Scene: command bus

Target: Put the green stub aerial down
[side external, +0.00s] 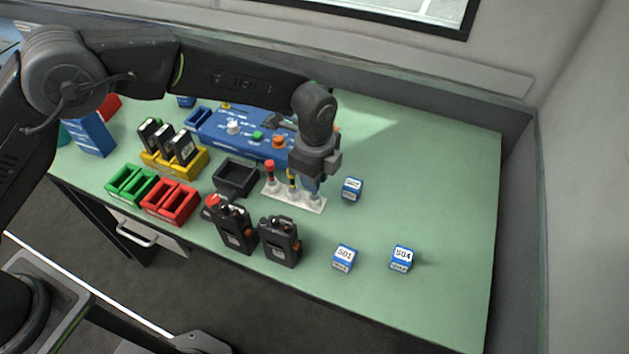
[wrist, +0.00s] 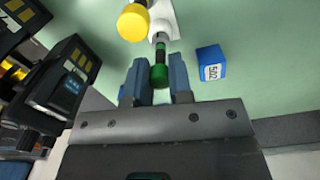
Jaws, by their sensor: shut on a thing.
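The green stub aerial (wrist: 160,74) is between the blue fingers of my gripper (wrist: 161,82) in the wrist view. My gripper is shut on it, and its dark shaft points toward the pale rack (wrist: 164,16). In the side view my gripper (side external: 311,187) is over the right end of the aerial rack (side external: 284,197) and hides the green aerial. I cannot tell whether the aerial's foot is seated in the rack. A red-topped aerial (side external: 269,172) and a yellow aerial (side external: 291,180) stand upright in the rack, to the left. The yellow cap (wrist: 133,22) also shows in the wrist view.
Two black radios (side external: 280,241) stand in front of the rack. A dark tray (side external: 236,177) is left of it, and a blue console (side external: 246,136) is behind. Several blue-white blocks, one close by (side external: 352,189), sit to the right. The green table (side external: 450,190) is clear farther right.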

